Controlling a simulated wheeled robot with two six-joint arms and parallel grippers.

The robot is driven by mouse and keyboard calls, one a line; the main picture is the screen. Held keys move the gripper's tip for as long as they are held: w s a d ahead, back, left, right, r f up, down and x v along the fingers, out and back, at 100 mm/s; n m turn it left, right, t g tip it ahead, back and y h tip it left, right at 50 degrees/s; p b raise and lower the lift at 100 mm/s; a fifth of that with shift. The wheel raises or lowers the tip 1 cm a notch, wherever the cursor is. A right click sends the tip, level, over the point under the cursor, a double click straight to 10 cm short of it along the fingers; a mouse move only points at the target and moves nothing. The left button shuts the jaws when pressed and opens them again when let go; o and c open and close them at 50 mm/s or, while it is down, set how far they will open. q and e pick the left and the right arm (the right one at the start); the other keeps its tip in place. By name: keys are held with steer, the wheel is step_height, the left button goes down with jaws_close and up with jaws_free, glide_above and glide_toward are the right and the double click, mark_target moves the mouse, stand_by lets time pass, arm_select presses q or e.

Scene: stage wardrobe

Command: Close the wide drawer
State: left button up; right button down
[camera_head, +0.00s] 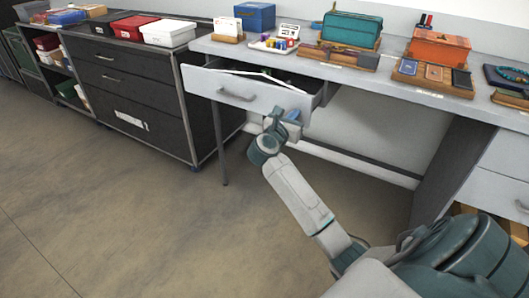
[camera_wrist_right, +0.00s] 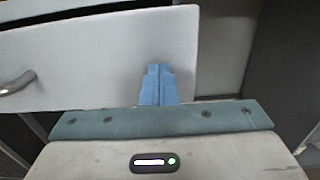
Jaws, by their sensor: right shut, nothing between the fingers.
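The wide drawer (camera_head: 235,90) under the light worktop is pulled out, with a pale front and a grey bar handle (camera_head: 237,95). Its open top shows a dark inside. In the right wrist view the drawer front (camera_wrist_right: 100,62) fills the upper left, with its handle (camera_wrist_right: 18,82) at the left edge. My right gripper (camera_head: 291,115) is at the lower right part of the drawer front. Its blue fingers (camera_wrist_right: 158,84) are together and empty, in front of the drawer face near its right end. I cannot tell whether they touch it. My left gripper is not in view.
The worktop (camera_head: 400,83) carries several boxes and trays, including a blue box (camera_head: 255,15) and an orange box (camera_head: 438,46). A dark drawer cabinet (camera_head: 125,85) stands to the left. A thin table leg (camera_head: 219,150) stands below the drawer. The floor (camera_head: 130,210) in front is clear.

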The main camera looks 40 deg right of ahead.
steer(key=b+x, duration=0.1)
steer(key=x, duration=1.1)
steer(key=shift+w+d, duration=0.1)
steer(key=shift+d, duration=0.15)
steer(key=shift+w+d, duration=0.25)
steer(key=shift+d, duration=0.25)
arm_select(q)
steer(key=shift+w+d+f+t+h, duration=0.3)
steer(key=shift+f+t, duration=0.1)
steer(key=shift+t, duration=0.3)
arm_select(e)
steer(key=shift+r, duration=0.35)
